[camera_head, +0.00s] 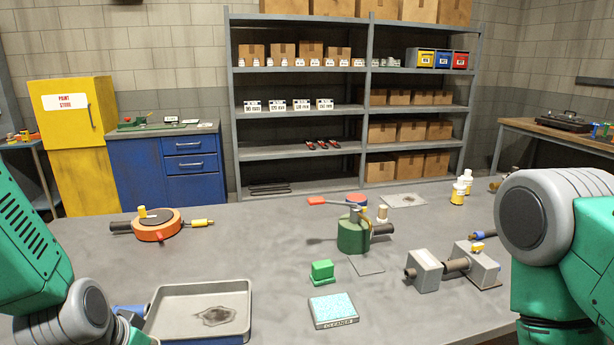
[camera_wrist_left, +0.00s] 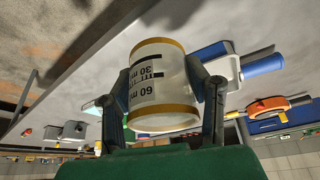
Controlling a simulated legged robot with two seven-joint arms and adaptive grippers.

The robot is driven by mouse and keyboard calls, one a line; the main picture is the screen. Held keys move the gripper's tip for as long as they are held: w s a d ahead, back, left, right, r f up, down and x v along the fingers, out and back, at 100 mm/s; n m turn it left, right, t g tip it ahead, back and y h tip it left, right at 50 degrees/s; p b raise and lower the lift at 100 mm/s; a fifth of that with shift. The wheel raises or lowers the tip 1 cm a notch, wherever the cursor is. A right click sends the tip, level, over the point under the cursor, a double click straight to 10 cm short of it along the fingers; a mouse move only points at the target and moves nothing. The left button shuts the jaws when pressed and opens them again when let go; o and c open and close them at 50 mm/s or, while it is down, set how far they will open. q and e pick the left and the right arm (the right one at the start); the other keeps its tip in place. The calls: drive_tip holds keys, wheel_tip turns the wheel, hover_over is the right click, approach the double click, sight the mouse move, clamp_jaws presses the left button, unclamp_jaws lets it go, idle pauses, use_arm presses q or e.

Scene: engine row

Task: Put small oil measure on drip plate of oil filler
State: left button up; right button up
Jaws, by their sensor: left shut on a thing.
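My left gripper (camera_wrist_left: 166,88) is shut on the small oil measure (camera_wrist_left: 160,65), a pale cup with yellow bands and 30 ml and 60 ml marks, seen upside down in the left wrist view. In the head view my left arm comes in at the lower left; its fingertips and the measure cannot be made out there. The oil filler appears to be the green can with a red-tipped lever (camera_head: 353,235) mid-table. A thin square plate (camera_head: 367,267), apparently its drip plate, lies bare just in front of it. My right gripper is not in view.
A metal tray (camera_head: 243,291) with a dark stain is at the front left. A green block (camera_head: 322,272) and cleaner box (camera_head: 334,310) stand left of the plate, grey blocks (camera_head: 424,270) right. An orange round device (camera_head: 157,225) is at the back left.

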use_arm(q)
drive_tip(key=s+d+f+n+y+b, duration=0.1)
drive_tip(key=s+d+f+n+b, duration=0.1)
drive_tip(key=f+b, duration=0.7)
drive_tip(key=shift+s+d+f, duration=0.6)
drive_tip(key=shift+d+f, duration=0.25)
drive_tip(key=shift+f, duration=0.1)
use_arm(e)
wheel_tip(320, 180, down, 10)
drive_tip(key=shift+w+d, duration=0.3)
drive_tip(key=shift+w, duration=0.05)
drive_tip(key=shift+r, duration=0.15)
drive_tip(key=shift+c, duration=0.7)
use_arm(q)
drive_tip(key=shift+a, duration=0.1)
